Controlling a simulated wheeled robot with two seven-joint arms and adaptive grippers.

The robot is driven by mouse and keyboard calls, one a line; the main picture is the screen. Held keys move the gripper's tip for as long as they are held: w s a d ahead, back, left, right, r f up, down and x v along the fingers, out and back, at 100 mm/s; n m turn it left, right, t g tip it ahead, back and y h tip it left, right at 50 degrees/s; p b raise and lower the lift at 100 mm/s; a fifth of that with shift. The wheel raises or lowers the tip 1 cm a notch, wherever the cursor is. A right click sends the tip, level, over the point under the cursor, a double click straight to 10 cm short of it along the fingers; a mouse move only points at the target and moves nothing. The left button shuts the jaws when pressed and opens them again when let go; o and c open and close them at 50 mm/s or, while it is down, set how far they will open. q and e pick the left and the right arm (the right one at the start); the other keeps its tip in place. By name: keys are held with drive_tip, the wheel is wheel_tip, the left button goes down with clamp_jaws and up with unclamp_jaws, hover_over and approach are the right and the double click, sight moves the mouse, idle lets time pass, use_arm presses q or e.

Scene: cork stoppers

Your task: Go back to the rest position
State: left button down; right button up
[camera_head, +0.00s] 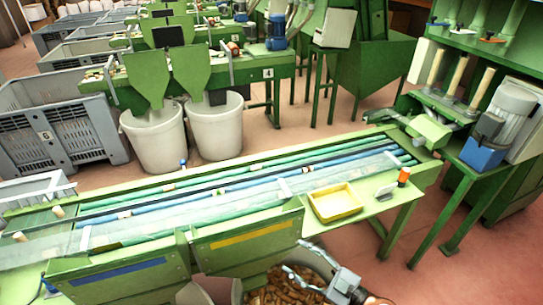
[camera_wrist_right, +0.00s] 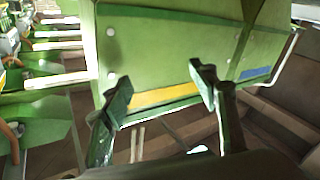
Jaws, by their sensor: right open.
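My right gripper (camera_head: 296,257) is at the bottom of the head view, in front of the green sorting table's front panel (camera_head: 245,241) with the yellow stripe. It is above a container of cork stoppers (camera_head: 268,292). Its two fingers are apart, with nothing between them. In the right wrist view the open gripper (camera_wrist_right: 160,82) faces the green panel (camera_wrist_right: 165,50) and its yellow stripe. My left gripper is not visible in the head view.
The sorting table has green and blue lanes (camera_head: 240,182) with a few corks. A yellow tray (camera_head: 336,203) and an orange-capped item (camera_head: 403,177) are at its right end. White bins (camera_head: 155,140), a grey crate (camera_head: 55,135) and green machinery stand behind.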

drive_tip(key=w+d+r+m+t+h, duration=0.2)
drive_tip(key=d+m+t+h, duration=0.3)
drive_tip(key=d, duration=0.3)
drive_tip(key=w+d+r+m+t+h, duration=0.1)
drive_tip(key=d+r+m+t+h, duration=0.1)
drive_tip(key=d+m+t+h, duration=0.45)
drive_tip(key=s+d+f+m+g+h, duration=0.3)
drive_tip(key=s+d+f+g+h, duration=0.1)
drive_tip(key=d+f, duration=0.45)
drive_tip(key=s+d+f+m+g+h, duration=0.3)
drive_tip(key=d+f+g+h, duration=0.15)
drive_tip(key=d+f, duration=0.35)
drive_tip(key=s+a+f+n+g+y, duration=0.1)
drive_tip(key=s+a+f+g+y, duration=0.1)
drive_tip(key=s+f+g, duration=0.65)
drive_tip(key=s+a+f+n+g+y, duration=0.25)
drive_tip(key=s+f, duration=0.65)
drive_tip(key=s, duration=0.7)
drive_tip(key=s+f+g+p, duration=0.1)
drive_tip(key=s+f, duration=0.2)
drive_tip(key=f, duration=2.5)
drive_tip(key=s+f+g+p, duration=0.1)
drive_tip(key=s+f, duration=1.4)
drive_tip(key=s, duration=0.4)
drive_tip(key=shift+s+a+g+y, duration=0.2)
drive_tip(key=shift+a+g+y, duration=0.05)
drive_tip(key=shift+g+y, duration=0.1)
drive_tip(key=shift+s+f, duration=0.1)
drive_tip(key=shift+s, duration=0.05)
drive_tip(key=shift+c, duration=0.6)
